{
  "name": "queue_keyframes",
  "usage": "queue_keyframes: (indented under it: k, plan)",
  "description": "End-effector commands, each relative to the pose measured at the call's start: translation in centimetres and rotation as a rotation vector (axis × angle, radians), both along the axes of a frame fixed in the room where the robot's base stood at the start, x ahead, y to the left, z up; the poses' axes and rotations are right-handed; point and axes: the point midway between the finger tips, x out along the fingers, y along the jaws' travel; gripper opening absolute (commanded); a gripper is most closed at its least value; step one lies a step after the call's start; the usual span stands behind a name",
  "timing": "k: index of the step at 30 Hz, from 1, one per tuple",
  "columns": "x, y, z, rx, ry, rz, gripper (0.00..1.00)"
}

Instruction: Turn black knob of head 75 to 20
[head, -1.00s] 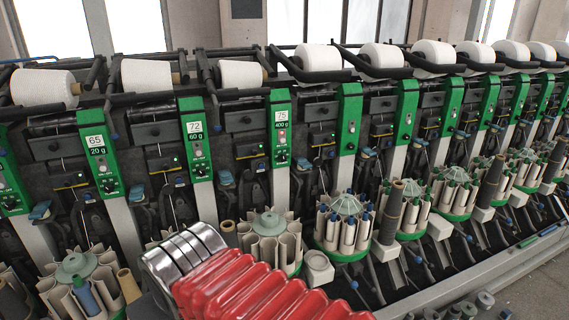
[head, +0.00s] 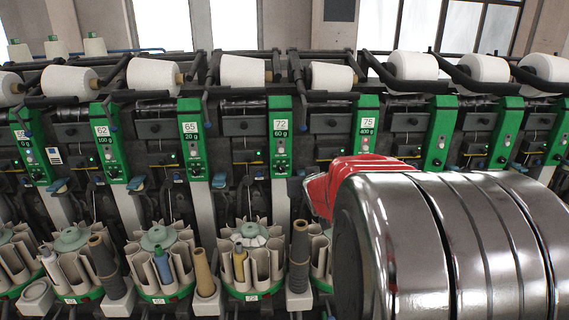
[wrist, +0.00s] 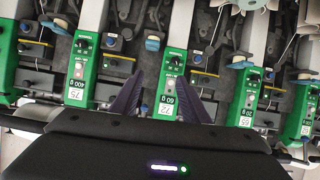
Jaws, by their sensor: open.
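Head 75's green panel (head: 367,115), labelled 75 and 400 g, stands right of centre in the head view; my arm hides its lower part. In the wrist view, inverted, the panel (wrist: 81,72) is left of my gripper, and its black knob (wrist: 83,43) shows on the panel; its exact setting is too small to read. My gripper (wrist: 160,76) is open and empty, its two dark fingers apart in front of head 72's panel (wrist: 166,90). It is hidden behind my arm in the head view.
Neighbouring heads have similar green panels: head 72 (head: 281,130) and head 65 (head: 192,135). White yarn cones (head: 243,71) lie along the top rail. Bobbin magazines (head: 160,262) and upright tubes (head: 300,250) stick out below.

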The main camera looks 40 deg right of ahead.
Motion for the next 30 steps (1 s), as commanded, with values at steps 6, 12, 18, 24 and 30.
queue_keyframes:
  k: [6,12,18,24,30]
  plan:
    - [0.8,-8.2,-1.6,-0.032,-0.108,-0.037,0.42]
    - [0.1,-14.8,-3.6,-0.052,-0.211,-0.052,0.42]
    - [-1.9,-20.8,-6.1,-0.063,-0.315,-0.054,0.42]
    - [-4.6,-25.3,-8.7,-0.065,-0.414,-0.044,0.42]
    - [-6.2,-26.9,-9.8,-0.064,-0.465,-0.034,0.42]
